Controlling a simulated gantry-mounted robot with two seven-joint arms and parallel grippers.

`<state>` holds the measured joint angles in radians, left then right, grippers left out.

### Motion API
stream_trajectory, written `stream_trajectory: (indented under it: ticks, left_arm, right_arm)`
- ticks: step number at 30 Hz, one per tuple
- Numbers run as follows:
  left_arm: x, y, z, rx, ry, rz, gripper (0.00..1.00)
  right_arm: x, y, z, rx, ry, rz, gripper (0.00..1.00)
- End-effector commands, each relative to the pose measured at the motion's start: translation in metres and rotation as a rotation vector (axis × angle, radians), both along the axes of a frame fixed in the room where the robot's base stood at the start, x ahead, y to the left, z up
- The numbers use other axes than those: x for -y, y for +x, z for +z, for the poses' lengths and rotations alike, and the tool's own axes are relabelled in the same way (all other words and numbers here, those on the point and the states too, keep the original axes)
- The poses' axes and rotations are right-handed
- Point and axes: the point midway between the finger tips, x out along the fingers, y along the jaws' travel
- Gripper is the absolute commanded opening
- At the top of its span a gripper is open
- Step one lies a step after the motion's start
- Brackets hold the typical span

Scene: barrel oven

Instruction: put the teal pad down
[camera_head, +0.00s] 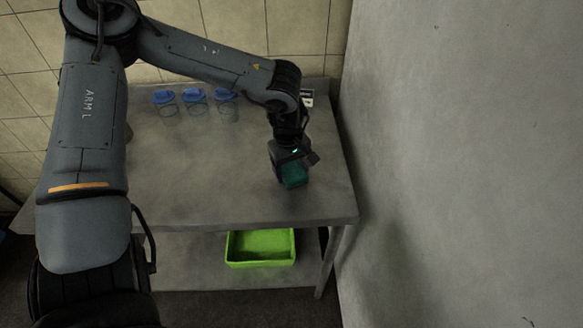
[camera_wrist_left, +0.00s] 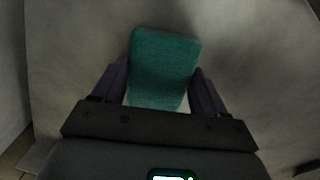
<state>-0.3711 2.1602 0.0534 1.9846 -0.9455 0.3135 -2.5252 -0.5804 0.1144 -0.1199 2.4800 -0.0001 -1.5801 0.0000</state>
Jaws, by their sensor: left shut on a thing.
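The teal pad (camera_head: 294,176) shows at my left gripper (camera_head: 290,184), over the right part of the grey table (camera_head: 210,195). In the left wrist view the teal pad (camera_wrist_left: 163,65) is a rounded block between the two dark purple fingers of my left gripper (camera_wrist_left: 160,85). The gripper is shut on the pad. The pad is close above the tabletop or touching it; I cannot tell which. My right gripper is not in view.
Several clear containers with blue lids (camera_head: 195,97) stand in a row at the back of the table. A green tray (camera_head: 260,248) sits on the lower shelf. A grey wall (camera_head: 460,150) rises right of the table. The table's middle and front left are clear.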

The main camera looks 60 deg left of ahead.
Motion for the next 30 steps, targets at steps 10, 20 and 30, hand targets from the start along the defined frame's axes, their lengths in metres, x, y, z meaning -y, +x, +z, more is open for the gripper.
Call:
stream_trajectory:
  ticks: [10,20,30]
  left_arm:
    - [0.000,0.000,-0.001,-0.001,0.000,0.000,0.98]
    - [0.000,0.000,0.011,0.001,0.000,-0.001,0.98]
    - [0.000,-0.004,0.070,0.002,0.002,0.000,0.98]
  right_arm:
    - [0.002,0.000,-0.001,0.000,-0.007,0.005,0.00]
    - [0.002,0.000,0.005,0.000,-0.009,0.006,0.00]
    - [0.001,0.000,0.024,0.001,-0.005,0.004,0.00]
